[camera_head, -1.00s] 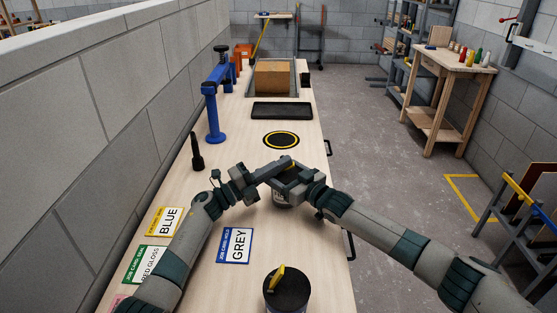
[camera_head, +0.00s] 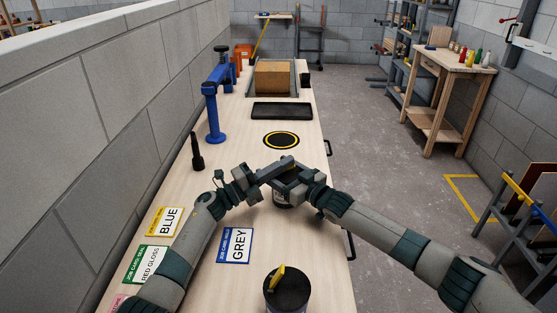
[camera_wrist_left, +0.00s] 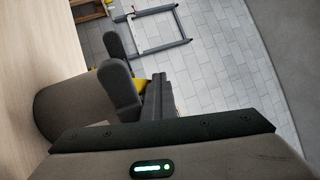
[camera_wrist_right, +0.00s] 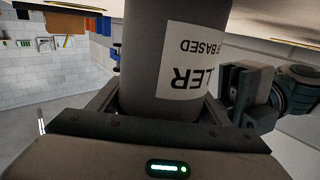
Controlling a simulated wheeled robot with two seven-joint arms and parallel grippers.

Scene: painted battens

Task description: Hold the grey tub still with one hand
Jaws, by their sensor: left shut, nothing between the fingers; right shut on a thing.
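The grey tub (camera_head: 281,200) stands upright on the bench, mostly hidden behind my grippers in the head view. In the right wrist view the tub (camera_wrist_right: 145,60) is a grey cylinder with a white label reading "LLER" and "BASED". My right gripper (camera_head: 290,180) is shut around its side. My left gripper (camera_head: 290,162) is shut and empty, over the tub's top. In the left wrist view the tub (camera_wrist_left: 75,105) is beside the left fingers (camera_wrist_left: 118,70), with a small yellow part (camera_wrist_left: 146,84) behind them. I cannot tell whether the left fingers touch the tub.
A dark tub (camera_head: 287,293) with a yellow tool (camera_head: 277,280) on its lid stands at the near edge. A GREY card (camera_head: 235,245) and BLUE card (camera_head: 165,221) lie left. A black-and-yellow disc (camera_head: 281,140) and blue stand (camera_head: 215,110) are farther back.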

